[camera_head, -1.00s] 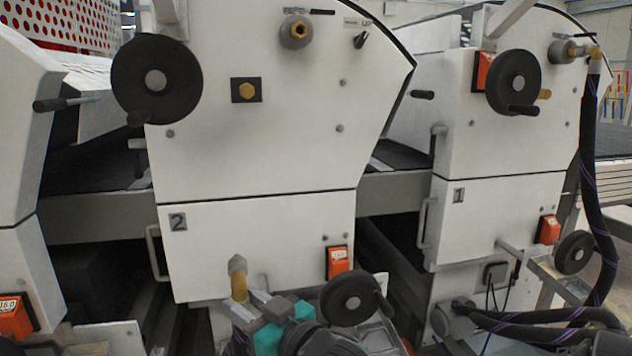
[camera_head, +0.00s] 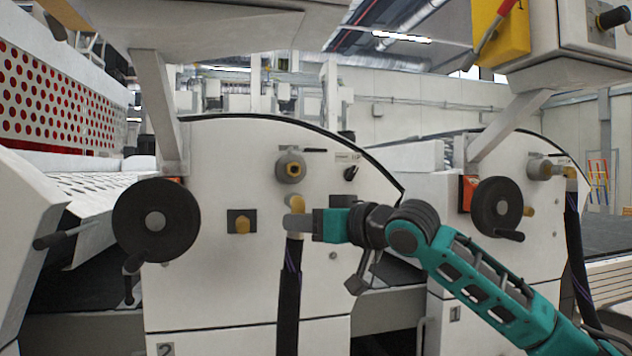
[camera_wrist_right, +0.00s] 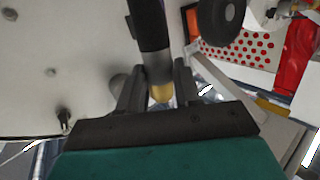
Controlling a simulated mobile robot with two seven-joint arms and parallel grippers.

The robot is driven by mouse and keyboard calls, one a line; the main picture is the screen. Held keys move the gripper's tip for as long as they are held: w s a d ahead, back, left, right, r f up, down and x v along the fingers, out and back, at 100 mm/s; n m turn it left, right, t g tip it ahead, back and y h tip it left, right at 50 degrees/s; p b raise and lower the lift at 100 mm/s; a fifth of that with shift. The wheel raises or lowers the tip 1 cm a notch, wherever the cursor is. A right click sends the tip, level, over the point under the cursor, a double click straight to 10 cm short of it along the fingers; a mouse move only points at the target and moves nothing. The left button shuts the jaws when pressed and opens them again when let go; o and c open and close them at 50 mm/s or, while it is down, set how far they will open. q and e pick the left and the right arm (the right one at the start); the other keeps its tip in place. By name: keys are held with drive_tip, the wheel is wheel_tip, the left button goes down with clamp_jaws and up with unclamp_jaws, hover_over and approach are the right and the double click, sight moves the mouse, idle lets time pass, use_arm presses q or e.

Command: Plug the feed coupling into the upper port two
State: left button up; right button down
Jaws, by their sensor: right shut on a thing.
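The feed coupling (camera_head: 297,205), a grey elbow with a yellow-brass end, is held in front of the white panel of unit 2. Its black hose (camera_head: 289,300) hangs straight down. My right gripper (camera_head: 306,224) reaches in from the right and is shut on the coupling. In the right wrist view the hose (camera_wrist_right: 149,25) and yellow end (camera_wrist_right: 161,92) show between the two dark fingers. The upper port two (camera_head: 291,166), a grey round boss with a brass socket, is just above the coupling, apart from it in the head view. My left gripper is not in view.
A brass fitting on a dark plate (camera_head: 241,223) and a black handwheel (camera_head: 156,220) are left of the coupling. A small black selector knob (camera_head: 351,173) is right of the port. Unit 1 has a hose in its upper port (camera_head: 541,168). An overhead beam (camera_head: 240,25) crosses above.

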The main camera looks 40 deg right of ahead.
wheel_tip(320, 180, up, 6)
drive_tip(key=s, duration=0.2)
drive_tip(key=shift+d, duration=0.35)
drive_tip(key=w+d+p, duration=0.3)
drive_tip(key=w+p, duration=0.2)
drive_tip(key=p, duration=0.3)
drive_tip(key=shift+w, duration=0.15)
idle(0.5)
drive_tip(key=shift+p, duration=0.35)
